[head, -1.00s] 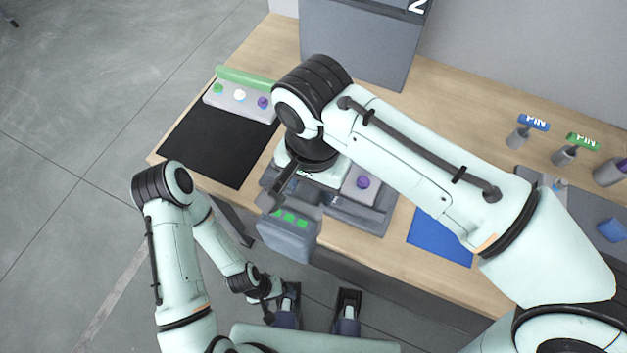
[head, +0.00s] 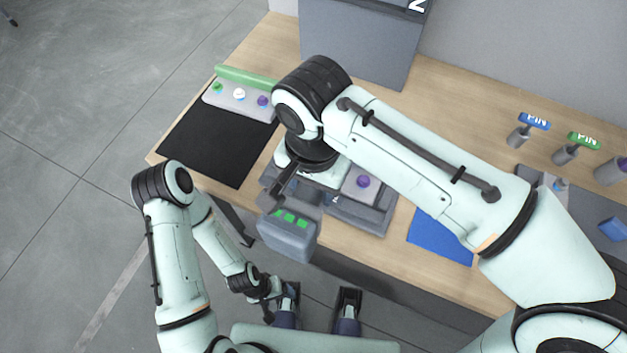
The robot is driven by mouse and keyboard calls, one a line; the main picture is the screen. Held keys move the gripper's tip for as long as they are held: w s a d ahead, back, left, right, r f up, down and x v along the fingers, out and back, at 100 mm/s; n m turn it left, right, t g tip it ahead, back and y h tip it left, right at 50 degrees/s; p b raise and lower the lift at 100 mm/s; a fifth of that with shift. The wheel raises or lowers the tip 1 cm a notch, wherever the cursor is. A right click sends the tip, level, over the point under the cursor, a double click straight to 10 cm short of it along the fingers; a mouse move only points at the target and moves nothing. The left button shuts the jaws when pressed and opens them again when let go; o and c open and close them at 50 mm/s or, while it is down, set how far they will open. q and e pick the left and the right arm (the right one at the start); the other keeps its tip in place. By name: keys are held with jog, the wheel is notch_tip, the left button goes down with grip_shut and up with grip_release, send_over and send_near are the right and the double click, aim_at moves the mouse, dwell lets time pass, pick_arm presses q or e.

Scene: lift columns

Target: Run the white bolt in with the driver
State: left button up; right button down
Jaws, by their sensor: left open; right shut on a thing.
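A white round head (head: 239,94), which looks like the white bolt, sits between a green and a purple one on a pale strip at the table's far left. My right gripper (head: 284,190) points down over the grey fixture (head: 374,218). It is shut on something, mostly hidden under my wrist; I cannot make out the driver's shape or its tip. A grey block with green squares (head: 287,238) shows just below the gripper, at the table's front edge; I cannot tell if it belongs to the driver. My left gripper (head: 272,307) is open, low in front of the table, away from the fixture.
A purple head (head: 362,181) sits on the fixture's right part. A black mat (head: 205,145) and a blue mat (head: 438,240) lie either side. A green bar (head: 246,77) lies behind the strip. PIN-labelled posts (head: 518,136) stand right; a grey cabinet (head: 358,45) stands behind.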

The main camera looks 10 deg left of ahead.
pick_arm(q)
jog(key=shift+f, duration=0.25)
pick_arm(e)
jog(key=shift+f, duration=0.35)
pick_arm(q)
jog(key=shift+w+r+p, duration=0.1)
jog(key=shift+r+p, duration=0.25)
jog(key=shift+r, duration=0.2)
pick_arm(e)
jog(key=shift+f, duration=0.15)
dwell(1.2)
pick_arm(q)
jog(key=shift+r+p, duration=0.35)
pick_arm(e)
jog(key=shift+f, duration=0.3)
dwell(1.1)
pick_arm(q)
jog(key=shift+w+r, duration=0.1)
jog(key=shift+r, duration=0.1)
pick_arm(e)
jog(key=shift+f, duration=0.15)
dwell(0.7)
pick_arm(q)
jog(key=shift+r+p, duration=0.2)
jog(key=shift+p, duration=0.2)
dwell(0.4)
